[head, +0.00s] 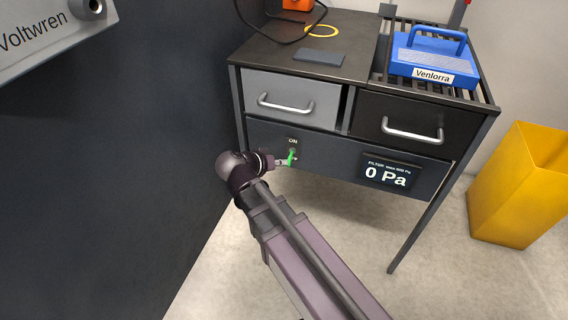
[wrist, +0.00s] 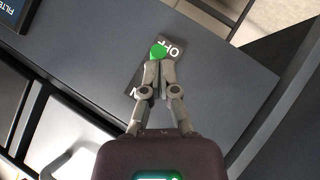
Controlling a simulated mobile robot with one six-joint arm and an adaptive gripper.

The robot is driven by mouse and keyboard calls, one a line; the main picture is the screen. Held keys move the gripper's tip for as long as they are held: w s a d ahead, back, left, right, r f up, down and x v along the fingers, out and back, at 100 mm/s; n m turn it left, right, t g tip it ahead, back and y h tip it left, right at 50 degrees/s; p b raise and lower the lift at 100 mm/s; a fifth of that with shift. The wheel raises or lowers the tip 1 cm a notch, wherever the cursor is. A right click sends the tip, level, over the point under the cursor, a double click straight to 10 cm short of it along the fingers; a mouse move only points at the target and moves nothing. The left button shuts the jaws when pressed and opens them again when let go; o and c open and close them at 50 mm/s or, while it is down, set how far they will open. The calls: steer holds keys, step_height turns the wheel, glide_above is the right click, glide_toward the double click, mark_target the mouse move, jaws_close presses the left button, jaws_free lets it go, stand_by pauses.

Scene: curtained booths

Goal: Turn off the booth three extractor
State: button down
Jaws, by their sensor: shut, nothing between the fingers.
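The extractor's switch is on the dark front panel of the bench, with a green-tipped lever (head: 291,157) under an "ON" label. In the wrist view, the green tip (wrist: 158,51) lies beside the "OFF" lettering, so the lever appears to point to the OFF side. My gripper (head: 282,163) is at the switch; in the wrist view its shut fingertips (wrist: 159,65) are right against or just short of the green tip. Contact is not clear. The fingers partly hide the switch plate. The filter display (head: 386,174) to the right reads "0 Pa".
Two drawers, one grey (head: 291,99) and one black (head: 404,122), sit above the panel. A blue "Venlorra" case (head: 428,60) stands on the slatted top. A dark wall (head: 120,150) is close on the left. A yellow bin (head: 520,185) stands right on clear floor.

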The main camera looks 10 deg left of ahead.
stand_by(0.8)
steer(key=shift+r+p, duration=0.7)
steer(key=shift+p, duration=0.05)
steer(key=shift+a+r, duration=0.1)
steer(key=shift+r, duration=0.05)
steer(key=a+f+p+v, duration=0.1)
steer(key=p+v, duration=0.4)
steer(key=v, duration=0.7)
steer(key=shift+s+a+f, duration=0.2)
steer(key=shift+s, duration=0.4)
stand_by(0.3)
